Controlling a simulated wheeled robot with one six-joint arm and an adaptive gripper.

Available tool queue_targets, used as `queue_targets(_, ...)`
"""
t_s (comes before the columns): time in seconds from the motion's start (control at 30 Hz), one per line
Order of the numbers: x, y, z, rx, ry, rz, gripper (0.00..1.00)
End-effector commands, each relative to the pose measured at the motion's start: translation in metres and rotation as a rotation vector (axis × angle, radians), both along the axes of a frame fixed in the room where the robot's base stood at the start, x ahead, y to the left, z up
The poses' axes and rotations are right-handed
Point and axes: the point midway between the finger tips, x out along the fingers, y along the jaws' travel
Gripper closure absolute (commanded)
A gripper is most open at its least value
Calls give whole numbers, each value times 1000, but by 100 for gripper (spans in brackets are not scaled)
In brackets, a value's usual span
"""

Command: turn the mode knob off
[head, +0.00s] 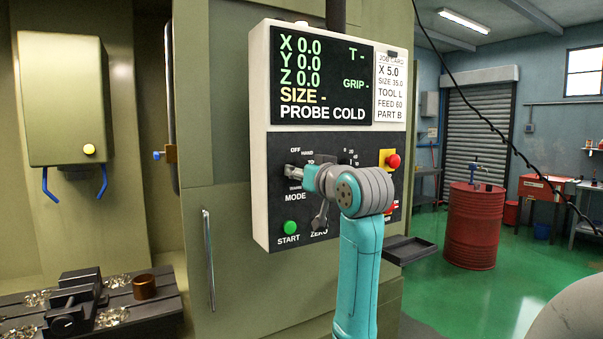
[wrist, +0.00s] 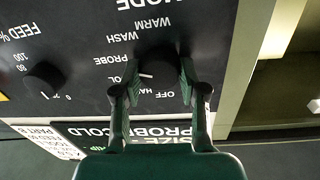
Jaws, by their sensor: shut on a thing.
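The dark round mode knob (wrist: 157,66) sits on the black panel, with the labels around it upside down in the wrist view. My gripper (wrist: 159,78) has one finger on each side of the knob and is shut on it. A short white mark on the knob points left in the wrist view, toward the PROBE side; OFF is at the lower right of the knob. The screen (head: 322,82) reads PROBE COLD.
A feed knob (wrist: 45,82) is beside the mode knob. A green start button (head: 290,227) and a dark zero control (head: 320,218) are below my gripper. A red button (head: 393,161) on yellow is right of my wrist. A small shelf (head: 408,249) juts out below.

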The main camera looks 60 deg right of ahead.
Motion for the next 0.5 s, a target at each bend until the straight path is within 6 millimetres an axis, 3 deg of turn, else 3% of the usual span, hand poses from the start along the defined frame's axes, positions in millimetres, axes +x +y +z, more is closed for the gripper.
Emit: queue_targets(0.5,0,0,0,-254,155,1,93)
